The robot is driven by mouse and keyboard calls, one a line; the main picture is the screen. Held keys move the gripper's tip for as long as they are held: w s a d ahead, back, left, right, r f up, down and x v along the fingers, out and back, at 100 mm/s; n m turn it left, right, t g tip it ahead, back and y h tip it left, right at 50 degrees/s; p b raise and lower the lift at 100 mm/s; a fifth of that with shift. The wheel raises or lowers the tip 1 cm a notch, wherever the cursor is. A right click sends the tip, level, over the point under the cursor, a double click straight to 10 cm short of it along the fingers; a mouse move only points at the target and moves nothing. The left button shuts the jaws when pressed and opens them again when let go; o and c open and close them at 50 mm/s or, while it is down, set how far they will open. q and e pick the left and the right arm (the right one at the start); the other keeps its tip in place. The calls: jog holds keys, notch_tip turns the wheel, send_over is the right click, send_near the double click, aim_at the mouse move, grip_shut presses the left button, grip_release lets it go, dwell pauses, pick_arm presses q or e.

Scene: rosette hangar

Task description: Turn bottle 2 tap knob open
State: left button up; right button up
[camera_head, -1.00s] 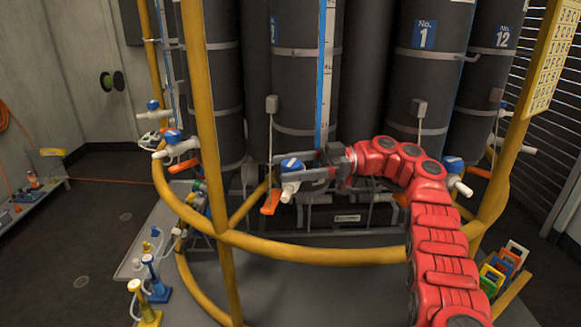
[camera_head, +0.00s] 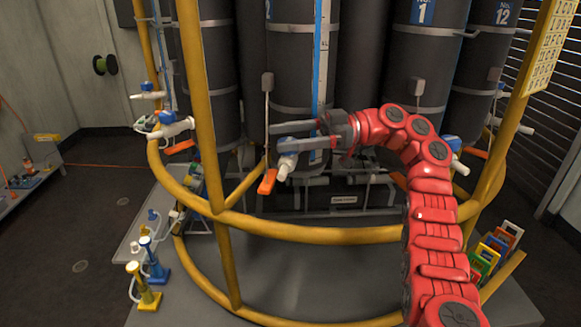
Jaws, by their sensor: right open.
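The bottle 2 tap (camera_head: 287,165) is a pale spout with an orange handle (camera_head: 268,182) hanging at its lower left. It sits in front of the dark bottle 2 (camera_head: 290,75), whose blue label is cut off at the top. The tap's blue knob is largely hidden by the lower finger. My right gripper (camera_head: 276,137) comes in from the right with its two grey fingers apart and pointing left. The fingers lie at and just above the top of the tap in the picture. I cannot tell whether they touch it. My left gripper is not in view.
A yellow rail (camera_head: 310,235) curves below the tap, and a yellow post (camera_head: 198,110) stands to the left. Another blue-knobbed tap (camera_head: 172,128) is at the left. Small yellow and blue stands (camera_head: 148,290) stand at lower left. Colored tags (camera_head: 495,255) are at lower right.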

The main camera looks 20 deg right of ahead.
jog(key=s+a+r, duration=0.1)
jog(key=s+a, duration=0.2)
jog(key=s, duration=0.9)
jog(key=shift+a+r+p, duration=0.15)
jog(key=shift+a+p, duration=0.1)
jog(key=shift+p, duration=0.1)
jog(key=shift+s, duration=0.1)
